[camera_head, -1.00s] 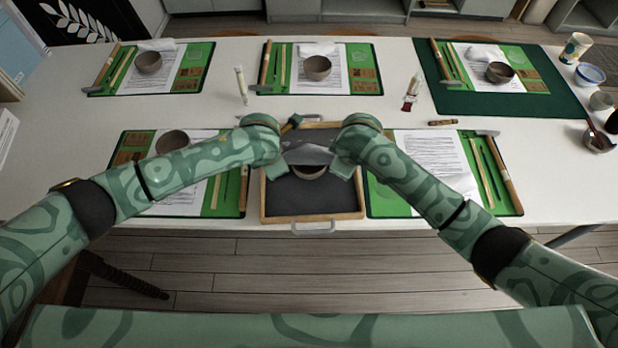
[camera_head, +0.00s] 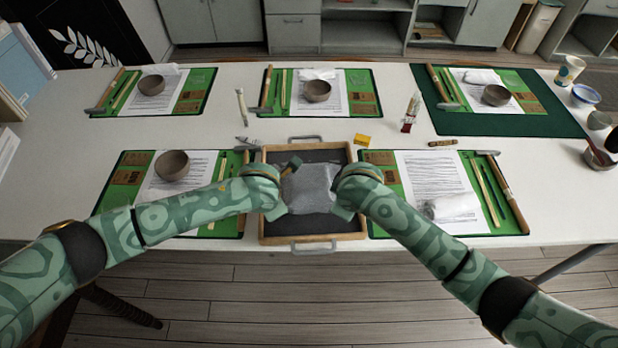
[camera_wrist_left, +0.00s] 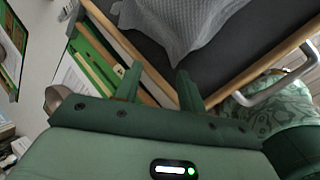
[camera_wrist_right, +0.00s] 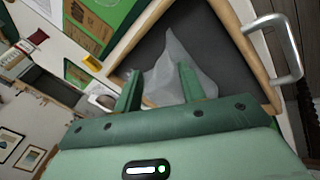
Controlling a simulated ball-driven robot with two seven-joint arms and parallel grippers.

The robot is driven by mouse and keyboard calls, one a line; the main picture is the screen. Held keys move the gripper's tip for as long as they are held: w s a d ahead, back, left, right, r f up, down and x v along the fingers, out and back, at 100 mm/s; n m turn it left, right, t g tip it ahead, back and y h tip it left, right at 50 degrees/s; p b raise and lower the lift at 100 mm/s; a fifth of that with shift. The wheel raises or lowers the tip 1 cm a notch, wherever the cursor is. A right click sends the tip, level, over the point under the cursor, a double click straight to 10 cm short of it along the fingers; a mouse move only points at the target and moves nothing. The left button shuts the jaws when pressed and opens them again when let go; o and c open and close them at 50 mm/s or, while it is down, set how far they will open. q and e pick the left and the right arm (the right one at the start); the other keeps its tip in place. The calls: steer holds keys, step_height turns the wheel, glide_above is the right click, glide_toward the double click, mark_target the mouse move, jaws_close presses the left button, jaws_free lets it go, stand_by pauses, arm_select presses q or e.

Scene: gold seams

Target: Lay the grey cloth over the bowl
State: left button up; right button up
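The grey cloth (camera_head: 308,186) lies draped in the wooden-framed tray (camera_head: 313,241), raised in the middle. No part of the bowl shows; the cloth's raised shape covers the spot where it stood. My left gripper (camera_head: 284,188) is at the cloth's left side, with its fingers apart. In the left wrist view the cloth (camera_wrist_left: 185,25) hangs just beyond the open fingers (camera_wrist_left: 158,75). My right gripper (camera_head: 346,192) is at the cloth's right side. In the right wrist view its fingers (camera_wrist_right: 158,75) are apart, with the cloth (camera_wrist_right: 176,55) behind them.
Several green mats with papers, tools and bowls surround the tray, including a bowl (camera_head: 172,165) at left and a white cloth (camera_head: 452,207) at right. Tray handles (camera_head: 313,248) stick out front and back.

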arm_select(q)
steer(key=shift+s+r, duration=0.1)
steer(key=shift+r, duration=0.3)
arm_select(e)
steer(key=shift+s+r, duration=0.1)
steer(key=shift+r, duration=0.25)
arm_select(q)
steer(key=s+v, duration=0.1)
steer(key=v, duration=0.9)
steer(key=shift+f, duration=0.25)
arm_select(e)
steer(key=v, duration=1)
steer(key=shift+s+f, duration=0.2)
steer(key=shift+s, duration=0.25)
